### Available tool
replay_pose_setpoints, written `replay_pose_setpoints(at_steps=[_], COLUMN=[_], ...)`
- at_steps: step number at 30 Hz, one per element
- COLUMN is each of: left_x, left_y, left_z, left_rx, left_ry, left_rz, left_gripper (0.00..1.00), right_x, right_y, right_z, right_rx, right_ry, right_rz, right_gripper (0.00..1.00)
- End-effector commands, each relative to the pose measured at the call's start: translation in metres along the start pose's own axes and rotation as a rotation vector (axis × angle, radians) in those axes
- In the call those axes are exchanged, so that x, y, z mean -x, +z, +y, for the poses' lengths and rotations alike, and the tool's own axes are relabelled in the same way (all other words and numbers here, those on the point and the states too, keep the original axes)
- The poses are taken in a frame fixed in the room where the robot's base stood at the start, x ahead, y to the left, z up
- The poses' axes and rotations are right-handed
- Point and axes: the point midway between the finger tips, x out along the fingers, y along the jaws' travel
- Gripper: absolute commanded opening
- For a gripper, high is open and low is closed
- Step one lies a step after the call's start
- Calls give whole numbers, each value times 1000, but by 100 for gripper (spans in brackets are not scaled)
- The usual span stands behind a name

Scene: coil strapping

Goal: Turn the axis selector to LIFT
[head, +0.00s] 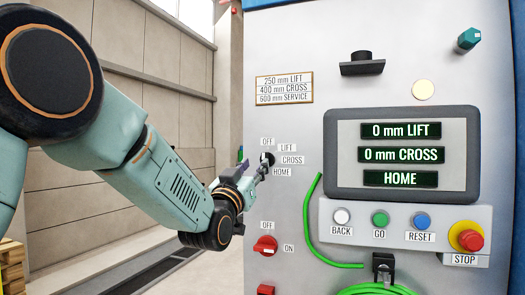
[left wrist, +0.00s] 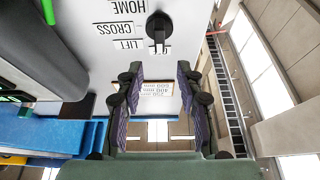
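The axis selector (head: 267,158) is a dark round knob on the grey panel, ringed by OFF, LIFT, CROSS and HOME labels. It also shows in the left wrist view (left wrist: 159,27), where the picture is upside down. Its bar runs toward the bottom of that picture, on the side away from HOME; I cannot read its setting for certain. My left gripper (head: 250,172) is close to the selector in the head view. In the left wrist view its two purple-padded fingers (left wrist: 160,85) are apart with nothing between them. My right gripper is not in view.
A screen (head: 403,154) reads 0 mm LIFT, 0 mm CROSS and HOME. Below it are BACK, GO and RESET buttons (head: 380,219) and a red STOP button (head: 470,239). A red OFF/ON switch (head: 265,245) sits below the selector. A green cable (head: 311,220) hangs to its right.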

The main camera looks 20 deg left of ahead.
Motion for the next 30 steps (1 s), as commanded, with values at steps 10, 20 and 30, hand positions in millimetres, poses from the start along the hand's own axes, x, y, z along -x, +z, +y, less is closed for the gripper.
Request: replay_pose_setpoints(at_steps=[10, 20, 30], left_x=[-47, -72, -74], left_y=[-2, 0, 0], left_z=[0, 0, 0], left_rx=[-1, 0, 0], left_ry=[1, 1, 0], left_rz=[-1, -2, -2], left_gripper=[37, 37, 36], right_x=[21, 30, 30], right_y=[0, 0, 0], right_z=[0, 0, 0], right_rx=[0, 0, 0], right_ry=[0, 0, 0], right_rz=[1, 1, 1], right_gripper=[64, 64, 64])
